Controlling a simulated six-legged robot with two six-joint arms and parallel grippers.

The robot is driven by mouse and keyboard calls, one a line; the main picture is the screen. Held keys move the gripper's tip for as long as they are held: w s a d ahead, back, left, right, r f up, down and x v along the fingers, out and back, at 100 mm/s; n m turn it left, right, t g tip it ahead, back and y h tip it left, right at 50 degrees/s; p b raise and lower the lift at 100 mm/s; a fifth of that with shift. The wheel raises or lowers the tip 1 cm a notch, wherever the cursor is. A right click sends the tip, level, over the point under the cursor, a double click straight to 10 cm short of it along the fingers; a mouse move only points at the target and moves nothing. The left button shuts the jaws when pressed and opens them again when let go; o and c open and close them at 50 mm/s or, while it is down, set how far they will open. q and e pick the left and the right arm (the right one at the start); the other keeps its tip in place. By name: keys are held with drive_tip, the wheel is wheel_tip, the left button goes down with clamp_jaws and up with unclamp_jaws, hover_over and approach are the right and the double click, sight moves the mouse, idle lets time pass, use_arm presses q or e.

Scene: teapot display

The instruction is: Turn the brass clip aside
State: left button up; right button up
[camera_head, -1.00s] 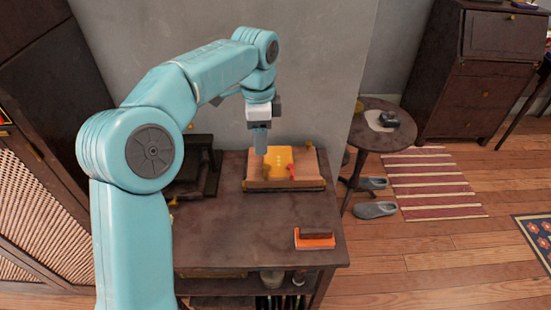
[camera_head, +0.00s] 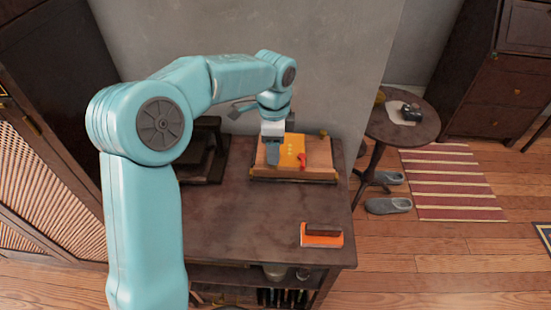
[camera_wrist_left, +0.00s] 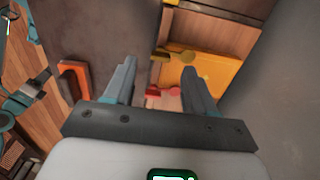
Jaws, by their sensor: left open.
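A wooden board (camera_head: 318,158) with a yellow-orange panel (camera_head: 291,148) lies at the back of the dark table. A red clip (camera_head: 302,160) sits at the panel's right side. My left gripper (camera_head: 273,160) points down over the panel's left part and hides what is beneath it. In the left wrist view, my left gripper (camera_wrist_left: 159,66) is open, with nothing seen held between its fingers. A brass clip (camera_wrist_left: 180,57) shows beside the yellow panel (camera_wrist_left: 200,75), near the right fingertip. I cannot tell whether they touch. My right gripper is not in view.
An orange block with a dark top (camera_head: 321,236) lies near the table's front right. A dark stand (camera_head: 203,155) is left of the board. The table's middle (camera_head: 250,215) is clear. A grey wall rises close behind the board.

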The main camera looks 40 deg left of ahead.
use_arm(q)
wheel_tip(320, 180, down, 4)
drive_tip(key=shift+f, duration=0.1)
drive_tip(key=shift+d, duration=0.1)
clamp_jaws()
